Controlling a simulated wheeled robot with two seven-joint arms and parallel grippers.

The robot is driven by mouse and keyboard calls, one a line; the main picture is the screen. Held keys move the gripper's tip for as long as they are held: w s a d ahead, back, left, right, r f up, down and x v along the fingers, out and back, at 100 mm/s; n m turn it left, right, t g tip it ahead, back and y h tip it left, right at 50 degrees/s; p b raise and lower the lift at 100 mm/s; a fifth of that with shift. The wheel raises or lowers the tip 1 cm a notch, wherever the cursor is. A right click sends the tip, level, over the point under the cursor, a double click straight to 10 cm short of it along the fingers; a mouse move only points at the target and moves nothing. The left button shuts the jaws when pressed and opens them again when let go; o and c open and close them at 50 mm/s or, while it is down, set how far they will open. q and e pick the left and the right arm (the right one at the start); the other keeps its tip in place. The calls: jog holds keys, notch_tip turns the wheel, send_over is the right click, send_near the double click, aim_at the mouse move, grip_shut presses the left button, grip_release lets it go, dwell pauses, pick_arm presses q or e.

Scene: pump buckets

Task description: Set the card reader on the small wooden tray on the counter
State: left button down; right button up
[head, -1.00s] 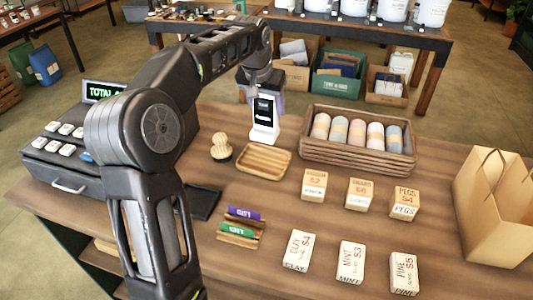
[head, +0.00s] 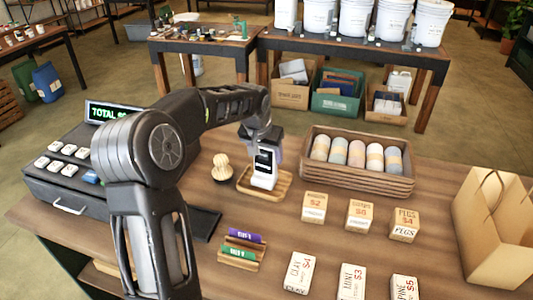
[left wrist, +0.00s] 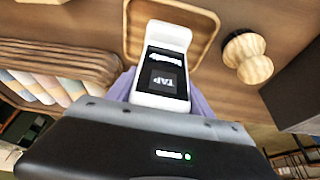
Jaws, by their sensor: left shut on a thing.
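The white card reader (head: 264,171) with a black screen is upright at the small wooden tray (head: 283,190) on the counter. In the head view its lower end is within the tray's outline; I cannot tell whether it touches the tray floor. My left gripper (head: 263,147) is shut on the upper part of the reader from above and behind. The left wrist view shows the reader (left wrist: 162,68) with its screen lit, in front of the tray (left wrist: 128,30). The fingertips are mostly hidden there. My right gripper is out of view.
A wooden crate of wrapped rolls (head: 358,178) stands behind right. Boxed goods (head: 313,207), a paper bag (head: 495,230), the cash register (head: 70,170) and small rolls on a stand (head: 242,250) are also on the counter.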

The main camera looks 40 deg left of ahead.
pick_arm(q)
jog(key=shift+f, duration=0.15)
jog(key=shift+f, duration=0.15)
jog(key=shift+c, duration=2)
grip_release()
jog(key=shift+r, duration=0.35)
jog(key=b+v, duration=0.1)
jog(key=v, duration=1)
jog(key=shift+s+r+b, duration=0.3)
jog(key=shift+b, duration=0.05)
jog(key=shift+d, duration=0.15)
